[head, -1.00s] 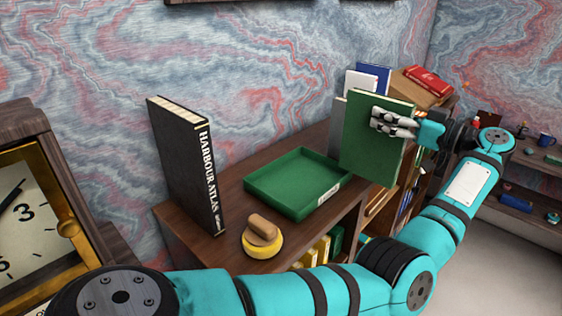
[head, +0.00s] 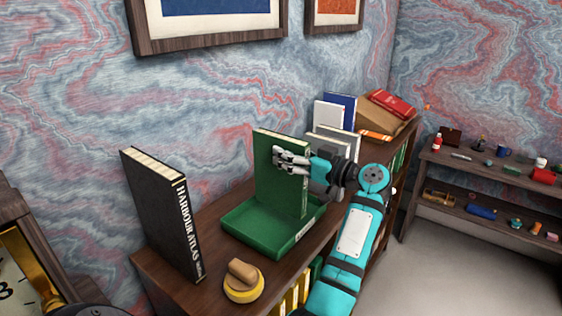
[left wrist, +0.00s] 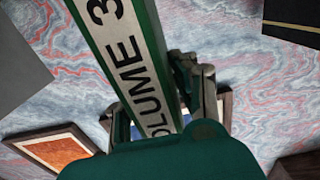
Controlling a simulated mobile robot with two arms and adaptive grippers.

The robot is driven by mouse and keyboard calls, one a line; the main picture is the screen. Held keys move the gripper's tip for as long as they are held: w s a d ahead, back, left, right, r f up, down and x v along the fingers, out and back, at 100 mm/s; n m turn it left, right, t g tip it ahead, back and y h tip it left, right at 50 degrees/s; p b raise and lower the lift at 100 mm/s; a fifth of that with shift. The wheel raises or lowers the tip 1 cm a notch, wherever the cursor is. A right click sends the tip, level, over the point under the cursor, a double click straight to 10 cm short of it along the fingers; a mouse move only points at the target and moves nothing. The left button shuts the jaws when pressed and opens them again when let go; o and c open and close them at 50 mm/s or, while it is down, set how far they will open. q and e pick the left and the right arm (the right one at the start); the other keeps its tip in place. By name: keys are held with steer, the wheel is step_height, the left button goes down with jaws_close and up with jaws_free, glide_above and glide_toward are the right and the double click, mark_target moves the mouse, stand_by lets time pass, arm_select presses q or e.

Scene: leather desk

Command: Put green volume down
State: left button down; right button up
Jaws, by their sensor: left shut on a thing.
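The green volume (head: 283,178) stands upright in the head view, over the back part of the green tray (head: 250,232). Its lower edge appears to be inside the tray; I cannot tell whether it touches the tray floor. My left gripper (head: 280,157) is shut on the green volume, gripping it near its upper right part. In the left wrist view, the spine of the green volume (left wrist: 125,60) fills the middle, with the lettering "VOLUME 3" partly visible. My right gripper is not in view.
The black Harbour Atlas (head: 165,215) stands left of the tray. A yellow round object with a wooden handle (head: 243,282) sits in front. Upright books (head: 335,112) and a cardboard box (head: 388,115) with red books stand behind right.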

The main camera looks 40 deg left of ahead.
mark_target(280, 174)
arm_select(q)
steer(key=f, duration=0.1)
steer(key=f+p, duration=0.1)
steer(key=s+a+f+p, duration=0.1)
steer(key=shift+f, duration=0.35)
steer(key=c, duration=1)
jaws_free()
steer(key=shift+c, duration=0.2)
